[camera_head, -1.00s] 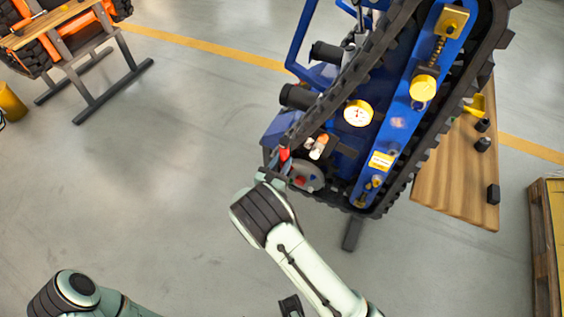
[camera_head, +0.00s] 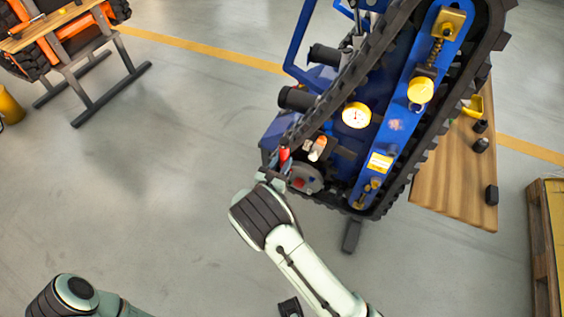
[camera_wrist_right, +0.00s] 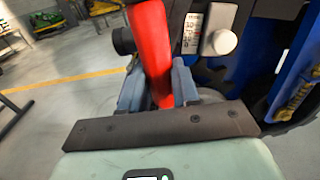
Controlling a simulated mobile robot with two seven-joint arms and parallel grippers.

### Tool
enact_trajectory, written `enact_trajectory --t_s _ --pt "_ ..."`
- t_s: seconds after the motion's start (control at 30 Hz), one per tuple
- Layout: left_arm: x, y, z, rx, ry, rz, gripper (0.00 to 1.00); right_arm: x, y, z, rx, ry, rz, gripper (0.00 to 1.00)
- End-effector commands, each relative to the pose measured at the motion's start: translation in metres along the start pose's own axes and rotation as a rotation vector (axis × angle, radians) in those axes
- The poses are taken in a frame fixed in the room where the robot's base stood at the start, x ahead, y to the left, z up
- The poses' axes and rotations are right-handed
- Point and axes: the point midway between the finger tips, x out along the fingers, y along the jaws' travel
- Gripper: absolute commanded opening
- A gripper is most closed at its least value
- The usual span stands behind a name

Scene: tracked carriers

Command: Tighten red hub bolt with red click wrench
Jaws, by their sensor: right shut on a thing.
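The red click wrench (camera_wrist_right: 153,45) stands between the fingers of my right gripper (camera_wrist_right: 158,88), which is shut on its red handle in the right wrist view. In the head view, the wrench's red handle (camera_head: 284,154) shows as a small upright piece at the lower left end of the blue tracked carrier (camera_head: 278,130). My right gripper (camera_head: 273,180) is there too, mostly hidden by my wrist. A round grey hub (camera_head: 313,184) with a red spot, probably the red hub bolt (camera_head: 299,183), is just right of the gripper. The wrench's working end is hidden. My left gripper is out of view.
A yellow-rimmed dial (camera_head: 356,115) and black cylinders (camera_head: 296,98) are on the carrier. A wooden table (camera_head: 450,170) with small black parts stands at right, near a pallet (camera_head: 548,240). An orange tracked carrier (camera_head: 60,35) is at upper left. The floor between is clear.

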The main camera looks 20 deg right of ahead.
Motion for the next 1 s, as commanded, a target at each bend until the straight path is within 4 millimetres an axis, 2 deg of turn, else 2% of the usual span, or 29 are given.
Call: enact_trajectory --t_s 1.0 --pt "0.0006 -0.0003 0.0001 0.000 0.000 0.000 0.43 0.0093 0.0004 0.0016 0.001 -0.002 0.000 0.00"
